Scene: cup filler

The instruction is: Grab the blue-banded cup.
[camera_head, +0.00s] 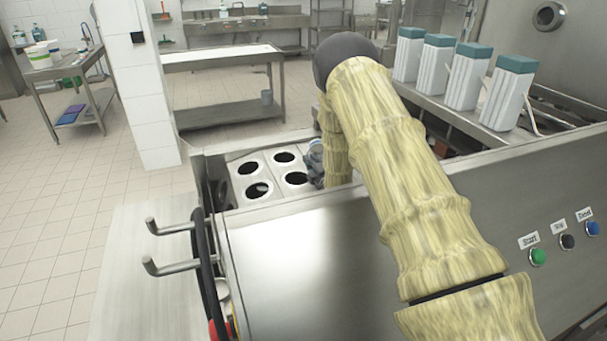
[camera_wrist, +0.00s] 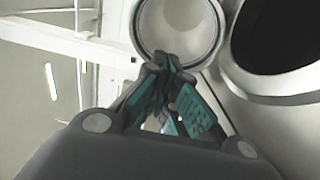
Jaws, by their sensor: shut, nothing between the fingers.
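My gripper (camera_wrist: 165,60) is shut and empty, its teal finger pads folded together in the wrist view. Just beyond its fingertips is a round, cup-like thing (camera_wrist: 180,22) with a pale rim, seen from its open end. The fingertips overlap its near rim in the picture; I cannot tell whether they touch it. In the head view only a grey part of my gripper (camera_head: 315,160) shows beside the filler's holes, mostly hidden by my yellowish arm.
The steel filler has a plate (camera_head: 270,176) with several dark round holes; a dark opening (camera_wrist: 280,35) is close right in the wrist view. Several teal-topped white containers (camera_head: 467,75) stand behind right. Hooked rods (camera_head: 170,265) stick out left. Buttons (camera_head: 567,241) are at right.

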